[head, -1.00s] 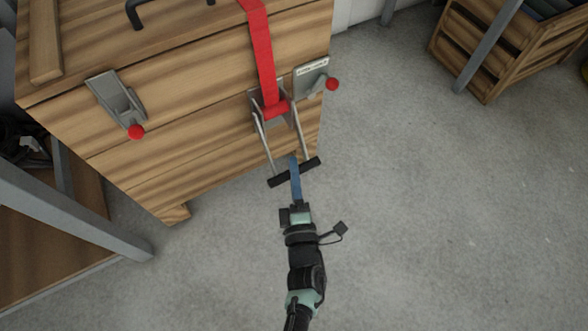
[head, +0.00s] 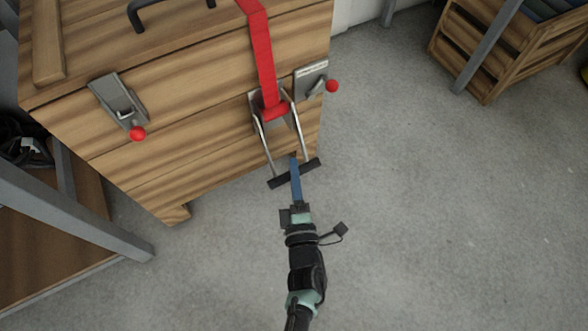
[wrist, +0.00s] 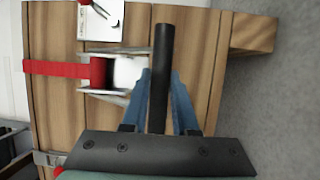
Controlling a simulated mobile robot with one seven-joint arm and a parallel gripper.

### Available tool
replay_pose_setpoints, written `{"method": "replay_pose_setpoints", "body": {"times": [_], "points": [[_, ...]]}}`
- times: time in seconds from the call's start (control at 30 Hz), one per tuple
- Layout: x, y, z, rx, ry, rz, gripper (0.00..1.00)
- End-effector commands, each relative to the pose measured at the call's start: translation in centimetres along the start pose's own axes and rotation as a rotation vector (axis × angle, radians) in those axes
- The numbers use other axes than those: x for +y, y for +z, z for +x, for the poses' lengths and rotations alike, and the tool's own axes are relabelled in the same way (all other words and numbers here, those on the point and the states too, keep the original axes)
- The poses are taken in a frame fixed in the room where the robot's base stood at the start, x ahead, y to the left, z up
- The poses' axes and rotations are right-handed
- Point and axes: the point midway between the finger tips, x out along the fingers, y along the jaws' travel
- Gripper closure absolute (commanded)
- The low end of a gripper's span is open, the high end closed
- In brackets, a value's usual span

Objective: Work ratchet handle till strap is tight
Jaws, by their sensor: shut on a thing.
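The red strap (head: 261,50) runs over the crate's top edge and down its front into the metal ratchet (head: 272,115). The ratchet's two metal arms reach down and out to a black crossbar handle (head: 309,166). My gripper (head: 294,163) comes from below, its blue fingers at the middle of the handle. In the wrist view the handle (wrist: 162,60) stands between the two blue fingers of my gripper (wrist: 160,82), which are shut on it. The strap (wrist: 62,69) and ratchet (wrist: 122,72) also show there. The strap's tension cannot be told.
The wooden crate (head: 210,130) carries a red-knobbed latch on the left (head: 118,100) and another right of the ratchet (head: 316,84). A grey metal beam (head: 90,215) crosses at lower left. A slatted crate (head: 478,55) stands at upper right.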

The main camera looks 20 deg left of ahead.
Motion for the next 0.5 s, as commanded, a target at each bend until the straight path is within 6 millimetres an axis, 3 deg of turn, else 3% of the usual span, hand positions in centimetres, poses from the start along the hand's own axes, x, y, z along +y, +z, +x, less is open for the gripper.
{"method": "replay_pose_setpoints", "body": {"times": [0.5], "points": [[3.7,0.9,-2.1,0.000,-0.205,-0.084,1.00]]}}
